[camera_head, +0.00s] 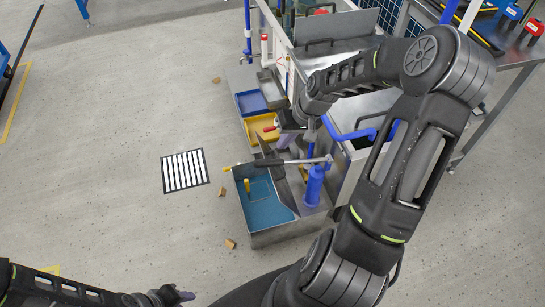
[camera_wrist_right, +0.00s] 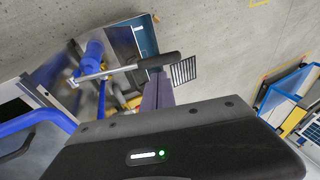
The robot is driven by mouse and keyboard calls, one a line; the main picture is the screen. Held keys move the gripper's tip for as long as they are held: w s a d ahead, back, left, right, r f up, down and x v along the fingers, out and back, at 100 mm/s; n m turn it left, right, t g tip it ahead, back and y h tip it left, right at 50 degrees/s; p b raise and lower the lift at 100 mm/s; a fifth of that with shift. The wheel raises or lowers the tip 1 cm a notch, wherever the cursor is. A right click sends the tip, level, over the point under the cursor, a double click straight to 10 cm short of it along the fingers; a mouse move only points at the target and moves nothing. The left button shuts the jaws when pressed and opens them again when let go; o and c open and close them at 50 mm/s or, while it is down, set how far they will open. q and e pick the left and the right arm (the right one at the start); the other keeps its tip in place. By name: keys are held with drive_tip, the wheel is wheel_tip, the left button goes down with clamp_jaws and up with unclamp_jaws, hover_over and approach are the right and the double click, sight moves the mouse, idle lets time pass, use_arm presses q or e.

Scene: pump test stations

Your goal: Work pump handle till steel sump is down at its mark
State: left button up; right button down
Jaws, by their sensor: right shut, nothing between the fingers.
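The pump handle is a steel lever with a dark grip (camera_head: 268,162), joined to a blue pump cylinder (camera_head: 314,186). It lies roughly level across the steel sump (camera_head: 272,238), which holds blue liquid (camera_head: 266,206) and a small yellow piece (camera_head: 247,185). I cannot make out a level mark. My right gripper (camera_head: 284,143) is shut and empty, close to the handle. In the right wrist view its purple fingers (camera_wrist_right: 158,91) are close to the dark grip (camera_wrist_right: 159,61); whether they touch is unclear. My left gripper (camera_head: 180,294) is at the lower left, far from the pump; its opening is unclear.
A blue tray (camera_head: 250,102) and a yellow tray (camera_head: 262,130) stand behind the sump. A steel bench with blue pipes (camera_head: 350,134) is to the right. A striped floor panel (camera_head: 185,171) and small brown chunks (camera_head: 230,244) lie left of the sump. Open floor is left.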

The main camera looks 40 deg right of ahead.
sight(269, 162)
use_arm(q)
drive_tip(key=shift+f, duration=0.3)
use_arm(e)
drive_tip(key=x, duration=1)
use_arm(q)
drive_tip(key=shift+f+b, duration=0.1)
drive_tip(key=shift+b, duration=0.25)
